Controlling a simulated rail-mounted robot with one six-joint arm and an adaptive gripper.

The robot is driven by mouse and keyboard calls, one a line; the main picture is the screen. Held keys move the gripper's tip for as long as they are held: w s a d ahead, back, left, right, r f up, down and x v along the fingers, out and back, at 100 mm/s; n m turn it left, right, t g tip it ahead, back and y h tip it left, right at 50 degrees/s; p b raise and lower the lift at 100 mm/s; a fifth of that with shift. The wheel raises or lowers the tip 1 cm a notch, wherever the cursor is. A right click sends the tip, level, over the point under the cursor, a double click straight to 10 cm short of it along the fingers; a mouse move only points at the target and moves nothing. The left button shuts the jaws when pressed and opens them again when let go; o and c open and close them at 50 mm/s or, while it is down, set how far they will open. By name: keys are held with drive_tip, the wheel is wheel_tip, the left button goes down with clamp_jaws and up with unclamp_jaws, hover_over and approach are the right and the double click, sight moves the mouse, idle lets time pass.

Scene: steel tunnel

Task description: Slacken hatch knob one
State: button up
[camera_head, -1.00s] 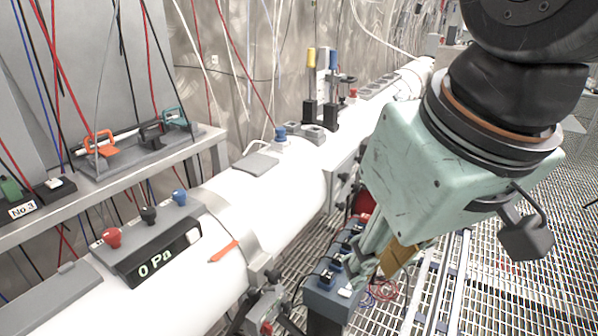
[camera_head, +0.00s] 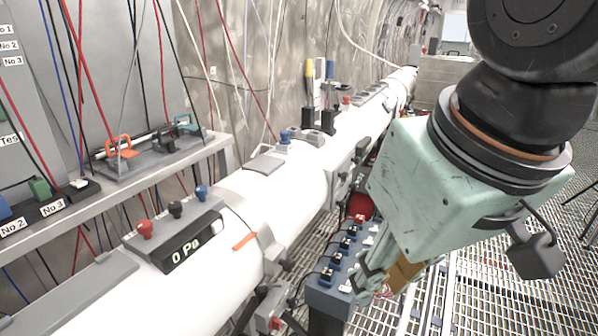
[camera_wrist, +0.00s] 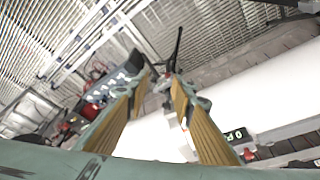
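My gripper (camera_wrist: 160,82) is open, with a clear gap between its two yellow-padded fingers. In the head view, my gripper (camera_head: 380,280) hangs low at the right of the white pipe (camera_head: 255,205), partly hidden by its green housing. In the wrist view, a small grey fitting with a red part (camera_wrist: 166,70) shows beyond the fingertips, and I see no contact. Grey clamp fittings (camera_head: 270,302) sit on the pipe's near side in the head view. No knob is clearly marked as hatch knob one, so I cannot tell which it is.
A blue-grey switch box (camera_head: 330,290) stands between the pipe and my gripper. A "0 Pa" gauge panel (camera_head: 178,240) with red, black and blue knobs sits on the pipe. A shelf (camera_head: 115,185) runs along the left. Open metal grating (camera_head: 485,290) lies at right.

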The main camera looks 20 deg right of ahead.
drive_tip(key=o, duration=0.3)
drive_tip(key=shift+w, duration=0.1)
drive_tip(key=w+a+f+m+g+y+p, duration=0.1)
drive_tip(key=w+m+g+y, duration=0.1)
drive_tip(key=w+m+y, duration=0.5)
drive_tip(key=w+a+f+m+g+y+p, duration=0.15)
drive_tip(key=w+m, duration=0.35)
drive_tip(key=w, duration=0.7)
drive_tip(key=m+t+y+p, duration=0.35)
drive_tip(key=m+t, duration=0.95)
drive_tip(key=m, duration=0.5)
approach(347, 176)
drive_tip(key=v, duration=0.5)
drive_tip(key=shift+w+d+f, duration=0.15)
drive_tip(key=shift+w+d, duration=0.05)
drive_tip(key=shift+d, duration=0.25)
drive_tip(key=shift+w+a, duration=0.1)
drive_tip(key=shift+b+x, duration=1.05)
drive_tip(key=shift+x, duration=5.7)
